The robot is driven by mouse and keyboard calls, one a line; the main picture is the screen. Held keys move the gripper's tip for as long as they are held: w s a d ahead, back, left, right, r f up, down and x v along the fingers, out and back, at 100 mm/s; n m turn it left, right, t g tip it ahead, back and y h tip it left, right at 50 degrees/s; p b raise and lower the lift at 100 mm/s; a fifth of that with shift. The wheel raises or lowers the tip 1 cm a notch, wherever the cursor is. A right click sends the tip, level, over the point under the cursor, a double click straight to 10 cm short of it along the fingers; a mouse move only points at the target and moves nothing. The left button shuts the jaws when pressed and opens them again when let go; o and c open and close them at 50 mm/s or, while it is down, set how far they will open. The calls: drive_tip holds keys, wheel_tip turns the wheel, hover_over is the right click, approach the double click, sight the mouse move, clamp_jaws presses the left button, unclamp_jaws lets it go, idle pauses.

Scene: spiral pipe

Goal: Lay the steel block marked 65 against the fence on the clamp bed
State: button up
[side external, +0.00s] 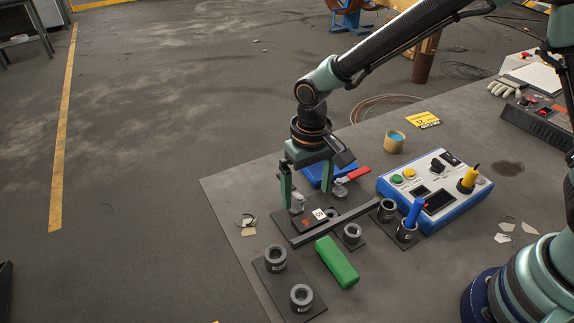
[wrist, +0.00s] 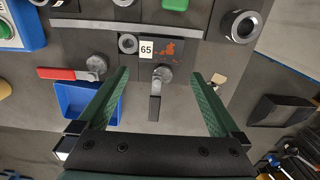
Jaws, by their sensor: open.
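The dark block with a white 65 label and an orange mark (wrist: 180,48) lies flat on the clamp bed; it also shows in the side view (side external: 306,221). Its long side lies along the fence (wrist: 90,24), a long grey bar also in the side view (side external: 350,216). I cannot tell whether a thin gap is left between them. My gripper (side external: 306,194) is open and empty, pointing down above the bed. In the wrist view its green fingers (wrist: 160,76) stand wide apart, with a grey-knobbed clamp (wrist: 161,75) between them, on the block's near side.
A red-handled clamp (side external: 352,176) and a blue tray (side external: 318,175) are close by. Across the fence are a green block (side external: 337,262) and several dark rings. A blue-and-white control box (side external: 432,190) stands to the right. The table's left edge is near.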

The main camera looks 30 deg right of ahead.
sight(306, 213)
drive_tip(key=s+d+r+t, duration=0.1)
drive_tip(key=d+r, duration=0.3)
drive_tip(key=r, duration=0.3)
drive_tip(key=s+d+r+t, duration=0.1)
drive_tip(key=d+r, duration=0.3)
drive_tip(key=r, duration=0.3)
drive_tip(key=s+d+r+t, duration=0.3)
drive_tip(key=s+d, duration=0.4)
drive_tip(key=d, duration=0.3)
drive_tip(key=shift+s+d+r+t, duration=0.2)
drive_tip(key=shift+s+r+t, duration=0.1)
drive_tip(key=shift+r, duration=0.3)
